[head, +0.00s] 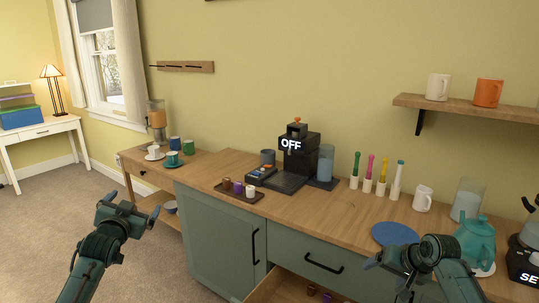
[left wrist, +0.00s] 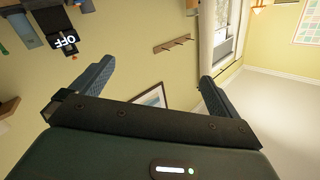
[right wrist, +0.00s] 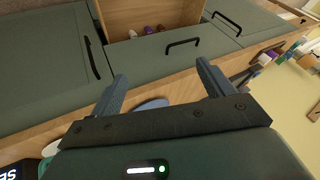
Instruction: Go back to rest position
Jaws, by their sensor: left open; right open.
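My left gripper (head: 128,212) is open and empty, raised over the floor left of the green cabinet. In the left wrist view its two fingers (left wrist: 148,82) are spread apart with only wall and room behind them. My right gripper (head: 395,264) is open and empty, in front of the counter's right part, near the blue round mat (head: 394,234). In the right wrist view its fingers (right wrist: 161,85) are spread apart with nothing between them. The open drawer (head: 285,288) is left of the right gripper and holds several small capsules, also seen in the right wrist view (right wrist: 148,31).
The wooden counter (head: 335,218) bears a black coffee machine (head: 297,160) reading OFF, a capsule tray (head: 233,194), colored-handled tools, a white mug (head: 422,198) and a teal teapot (head: 476,242). Cups stand on the lower side table (head: 191,172). A shelf (head: 455,107) holds two mugs. Carpet at left is clear.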

